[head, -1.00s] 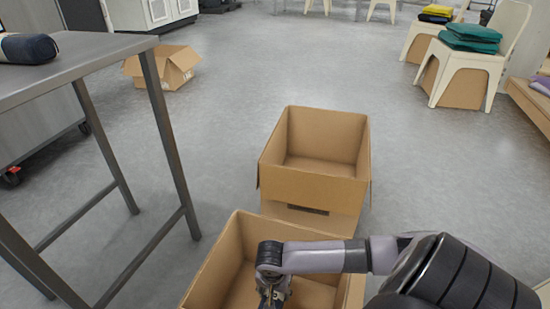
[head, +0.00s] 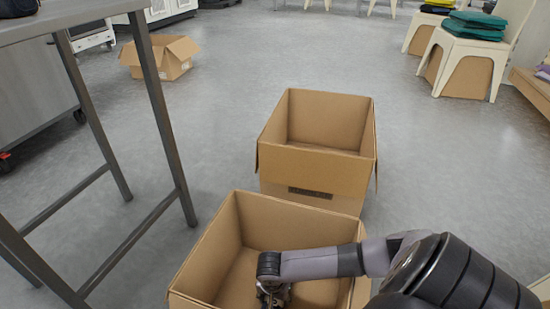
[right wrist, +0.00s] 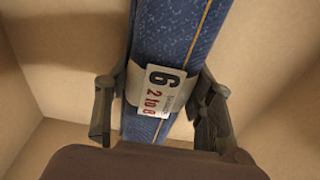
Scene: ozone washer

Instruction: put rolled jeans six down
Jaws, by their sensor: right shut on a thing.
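The rolled jeans six (right wrist: 172,35) are a blue denim roll with an orange seam. My right gripper (right wrist: 158,105) is shut on the roll, one finger on each side. In the head view my right gripper (head: 273,295) is down inside the near open cardboard box (head: 205,262), and the jeans are hidden below the arm. Cardboard walls surround the roll in the wrist view; I cannot tell if it touches the bottom. My left gripper is not in view.
A second open, empty cardboard box (head: 315,175) stands just behind the near one. A metal table (head: 75,20) is at the left, with a dark item (head: 17,7) on it. A smaller box (head: 160,57) lies further back.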

